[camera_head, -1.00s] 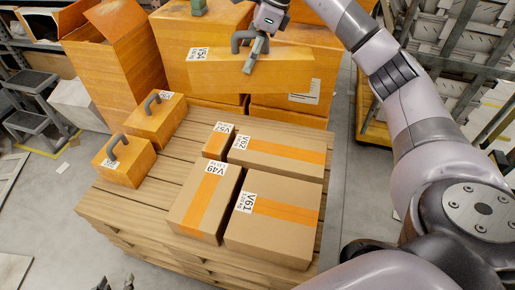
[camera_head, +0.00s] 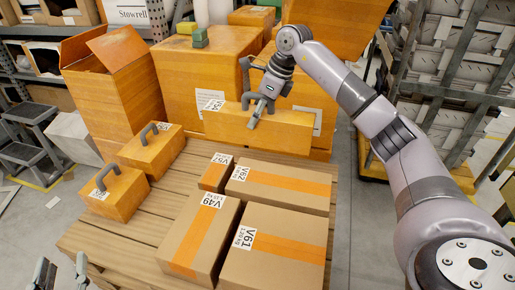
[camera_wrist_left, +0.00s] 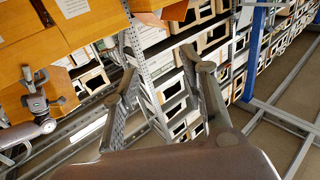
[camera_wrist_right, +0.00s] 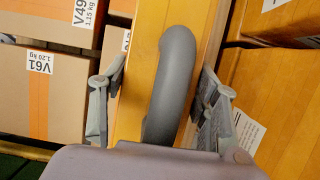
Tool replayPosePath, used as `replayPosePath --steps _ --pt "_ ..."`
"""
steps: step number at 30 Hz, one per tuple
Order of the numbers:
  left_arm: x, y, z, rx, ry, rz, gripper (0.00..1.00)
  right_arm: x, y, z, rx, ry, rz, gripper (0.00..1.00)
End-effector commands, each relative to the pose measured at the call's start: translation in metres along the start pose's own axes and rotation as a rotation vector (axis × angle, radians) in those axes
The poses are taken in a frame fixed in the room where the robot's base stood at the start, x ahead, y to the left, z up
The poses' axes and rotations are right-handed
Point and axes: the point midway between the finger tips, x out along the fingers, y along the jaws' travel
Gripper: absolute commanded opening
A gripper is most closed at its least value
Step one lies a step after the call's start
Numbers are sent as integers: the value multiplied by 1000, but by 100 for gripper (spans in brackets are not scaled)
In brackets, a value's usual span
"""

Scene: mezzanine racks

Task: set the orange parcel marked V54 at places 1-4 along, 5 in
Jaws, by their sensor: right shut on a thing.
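The orange parcel marked V54 (camera_head: 285,132) is a long box with a grey handle. It is in front of the large orange boxes and behind the V62 carton (camera_head: 285,186); I cannot tell whether it touches the wooden deck. My right gripper (camera_head: 262,104) is shut on it at the handle, which shows between the fingers in the right wrist view (camera_wrist_right: 172,85). My left gripper (camera_head: 64,272) is at the lower left, away from the parcel. Its fingers are apart and empty in the left wrist view (camera_wrist_left: 158,66).
The wooden deck (camera_head: 165,205) also bears cartons V49 (camera_head: 200,238), V61 (camera_head: 275,250) and V57 (camera_head: 215,175). Two orange handled boxes (camera_head: 152,152) stand at its left. Tall orange boxes (camera_head: 205,75) close off the back. A bare strip lies left of V49.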

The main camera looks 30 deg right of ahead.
Motion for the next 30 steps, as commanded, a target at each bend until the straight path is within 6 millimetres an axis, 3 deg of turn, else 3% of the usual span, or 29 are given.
replayPosePath --steps 6,12,20,30 --pt "-2 6 -44 -7 262 14 40 34 0 -14 0 -3 -1 4" --pt "-14 10 -78 -15 458 24 40 56 0 -23 -2 -4 -2 4" --pt "-23 12 -95 -19 560 28 40 68 0 -27 -2 -4 -1 4" --pt "-53 16 -128 -32 804 39 40 97 0 -39 -1 -4 -2 4"
